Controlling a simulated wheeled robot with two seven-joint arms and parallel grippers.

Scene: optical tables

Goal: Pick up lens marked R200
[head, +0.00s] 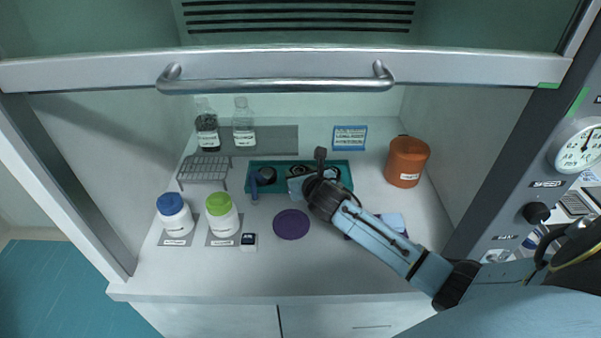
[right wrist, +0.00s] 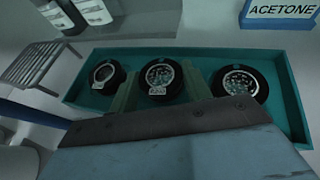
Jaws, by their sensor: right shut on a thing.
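A teal tray (head: 343,165) stands at the back middle of the worktop and shows wide in the right wrist view (right wrist: 85,75). In the right wrist view it has three round black-rimmed lenses: a left one (right wrist: 107,75), a middle one (right wrist: 161,79) with a small white tag, and a right one (right wrist: 239,84). The tag print is too small to read surely. My right gripper (head: 312,173) is over the tray, its fingers (right wrist: 160,92) shut on the middle lens, one at each side. Whether the lens is clear of the tray floor I cannot tell. My left gripper is not in view.
A wire rack (head: 204,170) and two bottles stand at the back left. A blue-lidded jar (head: 174,214) and a green-lidded jar (head: 222,215) stand in front. A purple disc (head: 291,224) lies mid-worktop. An orange container (head: 406,161) stands right. A sash with handle (head: 275,86) hangs above.

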